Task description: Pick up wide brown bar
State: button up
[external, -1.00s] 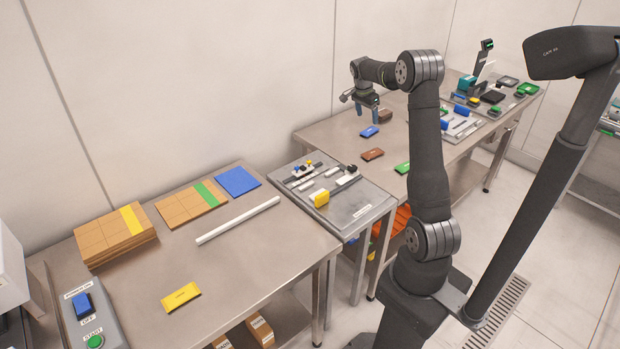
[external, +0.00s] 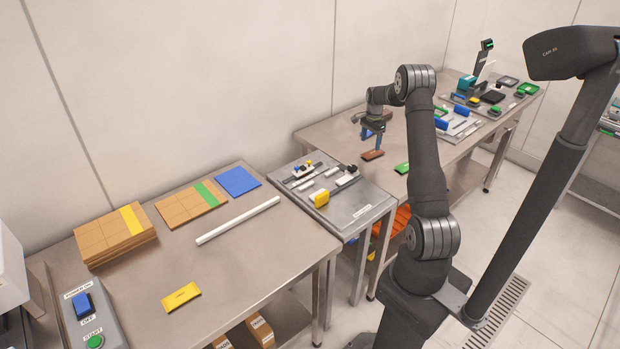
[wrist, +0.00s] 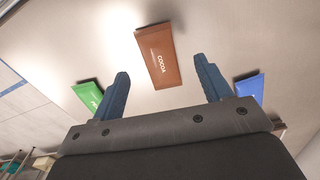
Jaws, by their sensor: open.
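The wide brown bar (external: 372,155), a flat reddish-brown wrapper, lies on the far metal table. In the wrist view the bar (wrist: 157,56) reads "COCOA" and lies between and beyond the fingertips. My gripper (external: 370,137) is above the table close to the bar. In the wrist view its two blue fingers (wrist: 162,70) are wide apart with nothing held between them. The bar appears tilted slightly relative to the fingers.
A green bar (wrist: 88,95) lies left of the brown bar in the wrist view, and a blue bar (wrist: 250,88) lies right. The far table (external: 330,134) has bare metal around the bars. A grey fixture plate (external: 350,215) stands nearer the camera.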

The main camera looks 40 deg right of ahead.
aim_at(369, 153)
jog(key=shift+s+a+f, duration=0.1)
jog(key=shift+f, duration=2.65)
jog(key=c, duration=1.1)
jog(key=shift+r, duration=0.15)
